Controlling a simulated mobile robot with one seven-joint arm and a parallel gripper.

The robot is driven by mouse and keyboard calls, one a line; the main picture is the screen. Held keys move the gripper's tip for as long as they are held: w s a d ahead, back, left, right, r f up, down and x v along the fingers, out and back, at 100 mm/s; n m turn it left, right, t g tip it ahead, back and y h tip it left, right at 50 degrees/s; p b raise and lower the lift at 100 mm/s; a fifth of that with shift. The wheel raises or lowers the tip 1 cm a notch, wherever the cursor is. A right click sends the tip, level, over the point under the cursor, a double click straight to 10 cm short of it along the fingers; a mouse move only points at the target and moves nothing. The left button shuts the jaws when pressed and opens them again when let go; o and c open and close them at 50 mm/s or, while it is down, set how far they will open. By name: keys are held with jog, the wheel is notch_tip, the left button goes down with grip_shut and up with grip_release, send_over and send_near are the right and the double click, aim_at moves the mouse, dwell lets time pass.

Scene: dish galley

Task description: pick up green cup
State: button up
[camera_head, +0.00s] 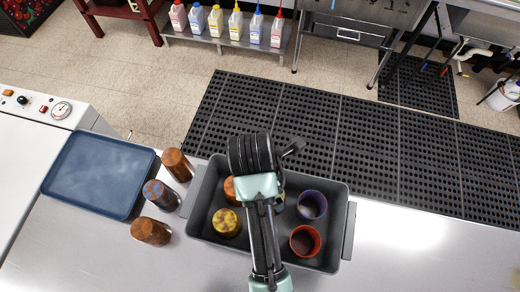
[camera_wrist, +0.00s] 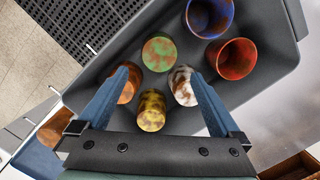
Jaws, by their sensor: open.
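The green cup (camera_wrist: 159,54), mottled with brown, stands in the grey bin (camera_head: 333,264) with its closed end up. It shows in the wrist view just beyond my fingertips; in the head view my arm hides it. My gripper (camera_wrist: 160,78) is open above the bin, with nothing held. A yellow cup (camera_wrist: 151,110) shows between the fingers, nearer the palm. An orange-brown cup (camera_wrist: 130,85) is partly behind the left finger, and a white-brown cup (camera_wrist: 182,86) is beside the right finger.
A blue-purple cup (camera_head: 312,205) and a red cup (camera_head: 305,241) stand mouth up at the bin's right. Several brown or blue-brown cups (camera_head: 150,231) stand left of the bin, near a blue tray (camera_head: 95,172). The counter right of the bin is clear.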

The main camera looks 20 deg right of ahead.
jog(key=f, duration=0.3)
jog(key=d+f, duration=0.1)
jog(key=f, duration=0.1)
jog(key=shift+s+f, duration=0.1)
jog(key=shift+f, duration=0.3)
jog(key=shift+w+d+f+p, duration=0.15)
jog(key=shift+f+p, duration=0.1)
jog(key=shift+f, duration=0.75)
jog(key=shift+w+d+f+p, duration=0.1)
jog(key=shift+d+f+p, duration=0.1)
jog(key=shift+f, duration=0.75)
jog(key=shift+w+d+f+p, duration=0.1)
jog(key=shift+f+p, duration=0.15)
jog(key=shift+f, duration=0.75)
jog(key=shift+c, duration=0.3)
jog(key=c, duration=1)
